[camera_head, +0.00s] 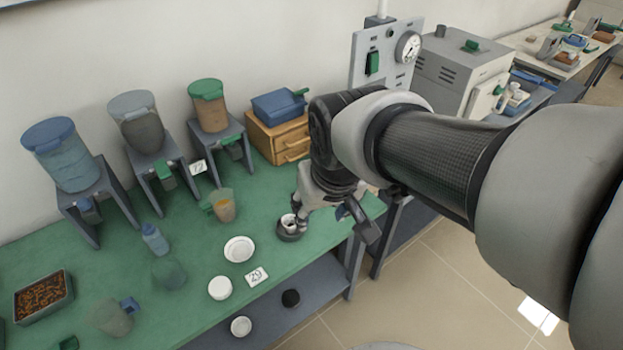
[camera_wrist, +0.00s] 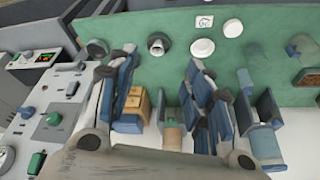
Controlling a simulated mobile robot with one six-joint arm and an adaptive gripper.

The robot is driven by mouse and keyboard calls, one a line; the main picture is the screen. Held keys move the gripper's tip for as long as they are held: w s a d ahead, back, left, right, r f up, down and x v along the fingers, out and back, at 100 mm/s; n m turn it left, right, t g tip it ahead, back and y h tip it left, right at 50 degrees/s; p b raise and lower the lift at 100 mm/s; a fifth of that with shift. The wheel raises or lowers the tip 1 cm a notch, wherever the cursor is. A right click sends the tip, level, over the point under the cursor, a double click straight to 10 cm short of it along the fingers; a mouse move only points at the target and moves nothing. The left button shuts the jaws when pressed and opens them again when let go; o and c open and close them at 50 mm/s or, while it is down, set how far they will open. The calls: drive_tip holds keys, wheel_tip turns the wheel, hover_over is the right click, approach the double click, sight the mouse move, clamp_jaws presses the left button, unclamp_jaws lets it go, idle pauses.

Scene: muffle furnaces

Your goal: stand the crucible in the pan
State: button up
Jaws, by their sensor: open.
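The small white crucible (camera_head: 288,221) appears upright, its mouth up, inside a dark round pan (camera_head: 290,237) near the right end of the green bench. My gripper (camera_head: 326,216) is open, just right of and above the pan. In the wrist view its blue-grey fingers (camera_wrist: 160,62) stand apart on either side of the crucible, with nothing between them. One finger partly overlaps the pan's edge in the head view, and contact cannot be told.
A white dish (camera_head: 239,249), a white round pot (camera_head: 220,288) and a number card (camera_head: 257,277) lie left of the pan. A wooden drawer box (camera_head: 281,140) stands behind my gripper. Another dark round object (camera_wrist: 97,48) shows in the wrist view.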

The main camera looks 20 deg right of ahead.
drive_tip(key=s+r, duration=0.1)
drive_tip(key=s, duration=1)
drive_tip(key=shift+s+a, duration=0.15)
drive_tip(key=shift+s, duration=0.1)
